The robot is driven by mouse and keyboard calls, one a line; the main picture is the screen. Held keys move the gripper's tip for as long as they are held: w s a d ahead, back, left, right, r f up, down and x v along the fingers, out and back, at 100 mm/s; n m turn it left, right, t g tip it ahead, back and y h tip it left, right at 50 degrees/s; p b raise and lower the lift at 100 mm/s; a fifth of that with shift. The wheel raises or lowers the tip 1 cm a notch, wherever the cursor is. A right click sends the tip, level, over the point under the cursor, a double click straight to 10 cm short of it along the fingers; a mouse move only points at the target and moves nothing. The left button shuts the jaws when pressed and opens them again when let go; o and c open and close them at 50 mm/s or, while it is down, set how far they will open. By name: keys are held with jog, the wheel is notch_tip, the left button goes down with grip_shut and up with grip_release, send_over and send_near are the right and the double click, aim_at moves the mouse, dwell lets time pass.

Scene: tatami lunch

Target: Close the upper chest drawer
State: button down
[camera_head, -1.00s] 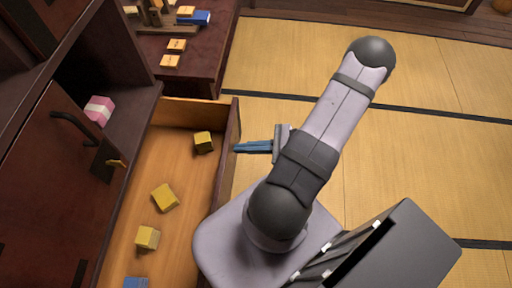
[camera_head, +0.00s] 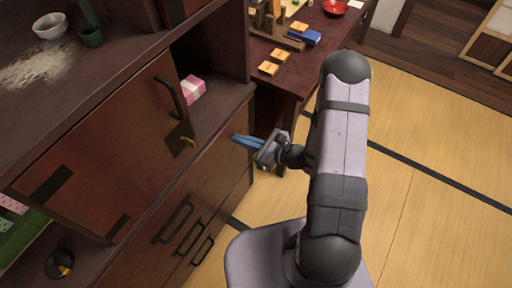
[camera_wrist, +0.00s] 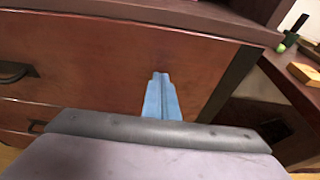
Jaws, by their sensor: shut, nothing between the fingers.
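The upper chest drawer (camera_head: 215,172) is a reddish-brown front below the chest's dark top ledge. It looks flush with the chest, and its inside is hidden. In the wrist view its front (camera_wrist: 90,60) fills much of the picture, with a dark handle (camera_wrist: 12,72) at left. My gripper (camera_head: 237,138) is shut and empty, its blue fingers pointing at the right part of this front. In the wrist view the fingertips (camera_wrist: 160,76) overlap the front; I cannot tell whether they touch it.
A cabinet door (camera_head: 105,150) with a dark handle stands above the ledge. A pink-and-white box (camera_head: 194,89) sits in the open shelf beside it. A low dark table (camera_head: 335,30) with blocks and a red bowl (camera_head: 335,7) is behind. Tatami floor (camera_head: 430,210) lies clear at right.

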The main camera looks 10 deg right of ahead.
jog(key=shift+w+a+r, duration=0.15)
jog(key=shift+w+a, duration=0.4)
jog(key=shift+w, duration=0.05)
jog(key=shift+r, duration=0.1)
jog(key=shift+d, duration=0.15)
jog(key=f+v, duration=0.1)
jog(key=v, duration=1.3)
jog(key=shift+s+f, duration=0.25)
